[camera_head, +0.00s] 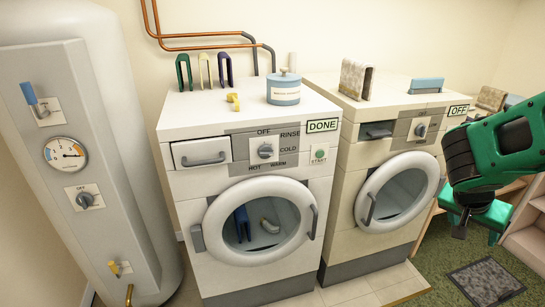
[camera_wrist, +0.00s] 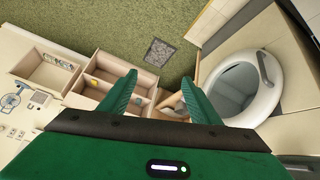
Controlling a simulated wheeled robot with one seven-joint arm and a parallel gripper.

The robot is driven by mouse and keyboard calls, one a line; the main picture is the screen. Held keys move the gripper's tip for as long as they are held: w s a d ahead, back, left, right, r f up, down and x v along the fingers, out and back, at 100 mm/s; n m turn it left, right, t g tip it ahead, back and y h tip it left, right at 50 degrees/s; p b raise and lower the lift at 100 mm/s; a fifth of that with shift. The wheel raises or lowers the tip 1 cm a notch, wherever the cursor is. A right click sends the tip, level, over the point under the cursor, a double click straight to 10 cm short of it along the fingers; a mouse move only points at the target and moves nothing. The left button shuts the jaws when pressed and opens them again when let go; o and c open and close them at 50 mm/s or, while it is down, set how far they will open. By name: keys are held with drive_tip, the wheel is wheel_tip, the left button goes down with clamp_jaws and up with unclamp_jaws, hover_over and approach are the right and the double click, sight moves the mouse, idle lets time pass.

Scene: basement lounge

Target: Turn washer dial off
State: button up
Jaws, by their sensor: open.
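The washer (camera_head: 183,189) is the white front-loader at centre left, with a round door that looks shut. Its grey dial (camera_head: 265,151) sits on the front panel among the labels OFF, RINSE, COLD, WARM and HOT. Its exact pointing is too small to tell. A DONE sign (camera_head: 322,125) shows at the upper right of its front. My green gripper (camera_head: 459,231) is at the far right, pointing down, well apart from the dial. In the wrist view my gripper (camera_wrist: 157,88) has its two fingers spread with nothing between them. The washer dial does not show there.
A second machine (camera_head: 345,195) stands right of the washer, with its own dial (camera_head: 420,130) and an OFF sign. A grey boiler tank (camera_head: 110,160) stands left. A blue-lidded jar (camera_head: 284,88) and coloured clips are on the washer. Green carpet (camera_head: 450,270) lies in front at right.

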drive_tip(key=w+a+r+n+t+h, duration=0.1)
drive_tip(key=w+a+r+t, duration=0.1)
drive_tip(key=w+a+t, duration=0.6)
drive_tip(key=w+a+r+n+t+h, duration=0.1)
drive_tip(key=w+a+r+n+t, duration=0.15)
drive_tip(key=w+a, duration=0.6)
drive_tip(key=n+t+y, duration=0.4)
drive_tip(key=n+y, duration=0.5)
drive_tip(key=y, duration=0.5)
approach(267, 153)
drive_tip(key=shift+m, duration=0.25)
drive_tip(key=shift+x, duration=4.7)
drive_tip(key=shift+c, duration=0.3)
drive_tip(key=c, duration=0.9)
